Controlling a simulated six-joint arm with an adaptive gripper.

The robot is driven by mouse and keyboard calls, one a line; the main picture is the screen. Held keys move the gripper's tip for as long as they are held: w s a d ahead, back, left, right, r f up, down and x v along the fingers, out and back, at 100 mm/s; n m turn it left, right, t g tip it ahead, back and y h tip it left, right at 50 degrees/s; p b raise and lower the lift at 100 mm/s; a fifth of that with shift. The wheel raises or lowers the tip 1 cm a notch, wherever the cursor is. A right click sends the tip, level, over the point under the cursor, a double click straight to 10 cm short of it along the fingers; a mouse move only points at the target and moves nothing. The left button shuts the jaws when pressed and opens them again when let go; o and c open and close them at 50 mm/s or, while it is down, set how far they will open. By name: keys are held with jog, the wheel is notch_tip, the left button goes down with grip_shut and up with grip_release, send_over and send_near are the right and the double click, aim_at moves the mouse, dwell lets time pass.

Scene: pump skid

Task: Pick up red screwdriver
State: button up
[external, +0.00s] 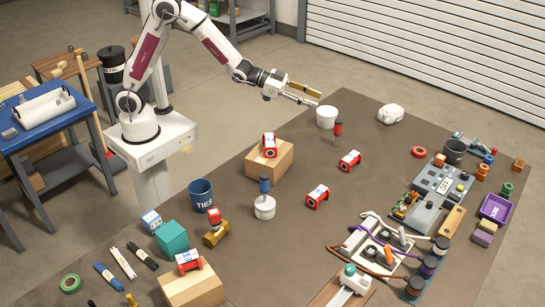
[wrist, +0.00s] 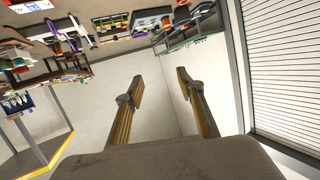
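A small red-handled item, which looks like the red screwdriver (external: 338,128), stands upright on the brown table just right of a white round container (external: 327,117) in the external view. Its lower part is thin and dark and too small to make out. My gripper (external: 304,92) is in the air up and to the left of it, apart from it, near the table's far edge. In the wrist view my gripper (wrist: 160,76) has its two yellow-brown fingers spread with nothing between them. I cannot make out the screwdriver in the wrist view.
A cardboard box (external: 270,160) with a red-and-white device on it stands nearby. A blue-handled item (external: 264,184) is in a white pot. A white crumpled lump (external: 390,113) lies right of the screwdriver. The table between has bare room.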

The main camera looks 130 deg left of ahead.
jog(key=s+a+f+n+t+y, duration=0.1)
jog(key=s+a+f, duration=0.3)
jog(key=a+f, duration=0.4)
jog(key=a+t, duration=0.1)
jog(key=a, duration=0.3)
jog(key=shift+f+t+y, duration=0.3)
jog(key=shift+y, duration=0.1)
jog(key=shift+f, duration=0.1)
send_near(337, 122)
jog(key=shift+w+a, duration=0.8)
jog(key=shift+a, duration=0.4)
jog(key=shift+w+a+f, duration=0.35)
jog(key=shift+w+f, duration=0.15)
jog(key=shift+w, duration=0.25)
jog(key=shift+x, duration=2.9)
